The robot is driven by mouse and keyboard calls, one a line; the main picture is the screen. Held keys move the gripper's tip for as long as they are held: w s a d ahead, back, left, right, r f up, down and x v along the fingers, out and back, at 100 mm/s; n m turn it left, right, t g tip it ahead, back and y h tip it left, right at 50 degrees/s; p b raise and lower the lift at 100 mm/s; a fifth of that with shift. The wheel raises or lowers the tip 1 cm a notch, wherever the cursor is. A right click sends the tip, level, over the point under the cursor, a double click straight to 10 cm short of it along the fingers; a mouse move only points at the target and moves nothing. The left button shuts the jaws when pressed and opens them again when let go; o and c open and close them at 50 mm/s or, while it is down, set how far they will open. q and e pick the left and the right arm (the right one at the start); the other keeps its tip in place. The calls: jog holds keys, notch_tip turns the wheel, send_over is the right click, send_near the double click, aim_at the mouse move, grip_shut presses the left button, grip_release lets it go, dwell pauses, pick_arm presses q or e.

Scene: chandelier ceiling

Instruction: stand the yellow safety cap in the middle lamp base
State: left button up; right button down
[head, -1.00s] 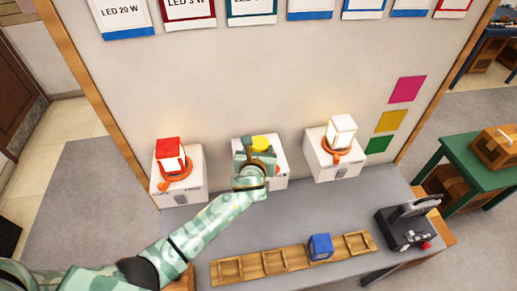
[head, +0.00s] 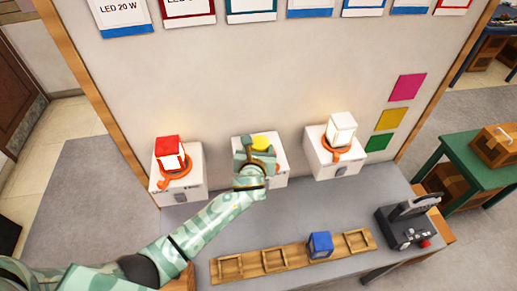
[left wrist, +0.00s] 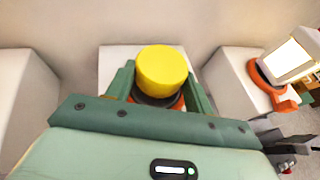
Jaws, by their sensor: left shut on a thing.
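The yellow safety cap (left wrist: 162,71) is a plain yellow cylinder between the two green fingers of my left gripper (left wrist: 160,88), which is shut on it. The middle lamp base is a white box (head: 276,157) with an orange and dark ring (left wrist: 158,98), seen just under the cap in the left wrist view. The cap (head: 259,142) looks upright over the base in the head view, partly hidden by my gripper (head: 256,147). I cannot tell whether it touches the ring. My right gripper is out of view.
The left base (head: 179,190) bears a red-topped lamp (head: 169,150), the right base (head: 335,165) a white lamp (head: 340,127). A wooden rack (head: 292,257) with a blue block (head: 320,245) and a black device (head: 405,225) are in front on the grey bench.

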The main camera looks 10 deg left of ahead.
pick_arm(q)
jog(key=shift+f+b, duration=0.3)
jog(key=shift+f, duration=0.25)
jog(key=o, duration=1)
jog(key=shift+o, duration=0.2)
